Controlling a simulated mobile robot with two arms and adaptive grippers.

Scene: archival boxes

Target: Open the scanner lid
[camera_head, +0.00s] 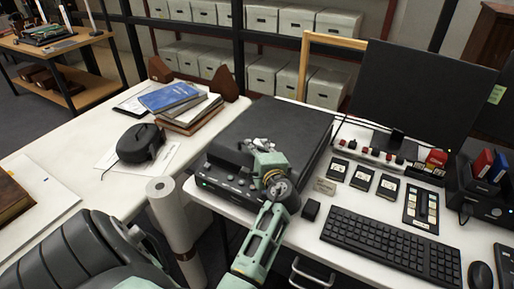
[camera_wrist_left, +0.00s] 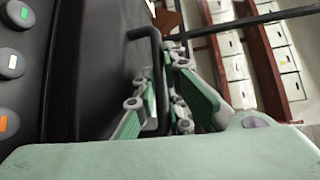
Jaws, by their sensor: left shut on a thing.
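The black scanner (camera_head: 232,183) stands on the white desk in the middle of the head view, with a row of buttons on its front. Its dark lid (camera_head: 290,118) lies low over the body; a small gap cannot be ruled out. My left gripper (camera_head: 258,147) is at the lid's front edge. In the left wrist view, a black bar handle (camera_wrist_left: 152,42) runs between the green and grey fingers of the left gripper (camera_wrist_left: 163,72), which are shut on it. The scanner's coloured buttons (camera_wrist_left: 11,63) show at the left there. My right gripper is not in view.
A keyboard (camera_head: 390,243), a monitor (camera_head: 425,95) and small black devices (camera_head: 362,178) stand right of the scanner. Books (camera_head: 168,97) and a black case (camera_head: 141,143) lie on the left table. A paper roll (camera_head: 172,215) stands between the tables. Shelved boxes (camera_head: 265,75) are behind.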

